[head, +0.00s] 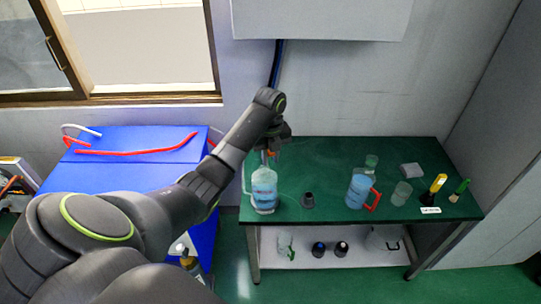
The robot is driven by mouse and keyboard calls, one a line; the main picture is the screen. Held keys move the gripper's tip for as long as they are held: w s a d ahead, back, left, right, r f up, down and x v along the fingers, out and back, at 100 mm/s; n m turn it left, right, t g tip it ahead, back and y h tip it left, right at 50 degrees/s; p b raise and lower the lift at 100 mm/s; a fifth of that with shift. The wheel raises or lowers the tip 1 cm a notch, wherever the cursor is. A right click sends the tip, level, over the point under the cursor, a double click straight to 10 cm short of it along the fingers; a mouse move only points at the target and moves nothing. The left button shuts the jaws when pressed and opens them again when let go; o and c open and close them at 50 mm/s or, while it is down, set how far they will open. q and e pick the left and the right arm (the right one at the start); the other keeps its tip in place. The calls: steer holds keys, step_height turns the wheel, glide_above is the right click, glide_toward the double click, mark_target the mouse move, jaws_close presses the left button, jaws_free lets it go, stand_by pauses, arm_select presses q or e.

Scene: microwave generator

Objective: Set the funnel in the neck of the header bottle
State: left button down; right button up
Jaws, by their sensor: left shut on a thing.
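The header bottle (264,194), clear with blue liquid, stands upright near the left end of the green table. My left gripper (270,150) is directly above its neck, pointing down. It is shut on a small orange-brown thing (271,154), mostly hidden by the jaws. I cannot tell its shape, whether it is the funnel, or whether it touches the neck. A dark grey cone-shaped piece (308,200), wide end down, stands on the table to the right of the bottle; it may also be a funnel. My right gripper is out of view.
A jug of blue liquid with a red handle (358,190) stands mid-table (330,160). Right of it are a clear beaker (402,193), a grey block (411,170), and yellow (438,183) and green (463,186) tools. A thin clear tube curves beside the bottle. A wall box overhangs behind.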

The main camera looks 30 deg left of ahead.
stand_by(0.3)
arm_select(q)
steer(key=shift+p, duration=0.45)
steer(key=shift+p, duration=0.35)
stand_by(0.6)
stand_by(0.5)
steer(key=shift+p, duration=0.4)
steer(key=shift+f+b, duration=0.3)
steer(key=shift+f, duration=0.25)
steer(key=shift+f+b, duration=1)
steer(key=shift+f, duration=0.85)
